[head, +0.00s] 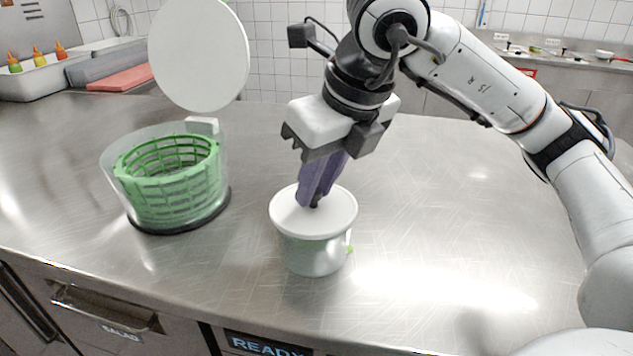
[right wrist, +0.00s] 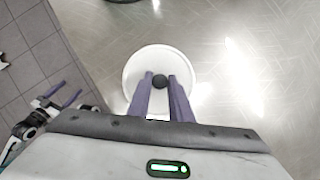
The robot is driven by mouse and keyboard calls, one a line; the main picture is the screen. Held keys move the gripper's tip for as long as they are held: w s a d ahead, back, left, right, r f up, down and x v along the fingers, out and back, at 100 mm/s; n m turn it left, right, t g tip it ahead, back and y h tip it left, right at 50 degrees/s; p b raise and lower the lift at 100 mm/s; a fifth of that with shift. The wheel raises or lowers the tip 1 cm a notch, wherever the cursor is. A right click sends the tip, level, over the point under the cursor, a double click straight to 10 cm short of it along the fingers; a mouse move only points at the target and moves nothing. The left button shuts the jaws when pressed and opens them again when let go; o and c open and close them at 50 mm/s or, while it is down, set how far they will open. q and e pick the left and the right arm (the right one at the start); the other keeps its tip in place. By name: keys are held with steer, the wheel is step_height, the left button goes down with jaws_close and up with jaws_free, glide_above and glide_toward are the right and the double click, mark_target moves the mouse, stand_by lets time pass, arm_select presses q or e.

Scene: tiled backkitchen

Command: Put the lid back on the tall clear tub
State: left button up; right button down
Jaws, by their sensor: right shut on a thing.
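The clear tub (head: 314,256) stands upright on the steel counter, front centre in the head view. The round white lid (head: 286,212) with a small dark knob lies level over its mouth; I cannot tell whether it is fully seated. My right gripper (head: 314,201) points down from above, its purple fingers shut on the lid's knob. In the right wrist view the lid (right wrist: 135,83) is a white disc under the fingertips, with the knob (right wrist: 160,81) between them; it hides the tub's mouth. My left gripper (right wrist: 62,97) shows at the left of the right wrist view, fingers apart and empty.
A clear container with a green basket (head: 170,170) stands to the left, its round white cover (head: 199,54) raised upright. Sauce bottles (head: 38,53) and a red board (head: 118,79) are at the back left. The counter (head: 450,230) is clear right of the tub; its front edge is near.

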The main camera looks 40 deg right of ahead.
stand_by(0.6)
stand_by(0.3)
steer(key=c, duration=1)
jaws_free()
steer(key=shift+c, duration=0.2)
steer(key=shift+r+p, duration=2.5)
steer(key=shift+r, duration=1.05)
jaws_close()
